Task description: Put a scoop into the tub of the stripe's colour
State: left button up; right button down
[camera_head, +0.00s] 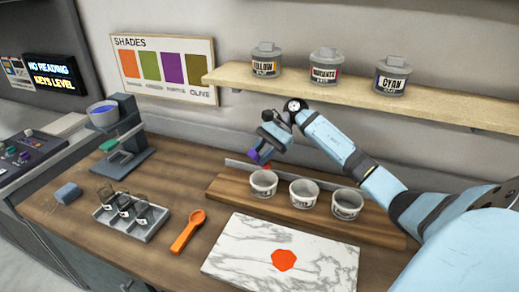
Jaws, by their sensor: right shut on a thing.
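Three pale tubs stand in a row on a wooden board: the left tub (263,184), the middle tub (304,194) and the right tub (346,204). Their labels are too small to read. My right gripper (261,151) is shut on a small dark purple thing (254,156), just above and behind the left tub. A bit of red shows below it; I cannot tell whether it belongs to the held thing. An orange scoop (187,232) lies on the bench. A red-orange patch (284,260) is on the marble slab (232,262). My left gripper is not in view.
A rack of glass vessels (131,213), a blue block (68,193) and a stand with a bowl (122,160) are at left. A shades chart (165,68) hangs behind.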

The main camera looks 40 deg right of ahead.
notch_tip(320, 180, down, 3)
jog(key=f+b, duration=0.1)
jog(key=b, duration=0.1)
jog(key=d+f+b, duration=0.1)
jog(key=f+b, duration=0.1)
jog(key=w+f+b, duration=0.1)
jog(key=f+b, duration=0.1)
jog(key=b, duration=0.1)
jog(key=shift+d, duration=0.25)
jog(key=shift+r, duration=0.1)
jog(key=shift+f+b, duration=1.05)
jog(key=shift+b, duration=0.5)
jog(key=shift+b, duration=0.65)
dwell(1.2)
dwell(0.4)
jog(key=shift+f+b, duration=0.25)
jog(key=shift+b, duration=1.2)
dwell(1.5)
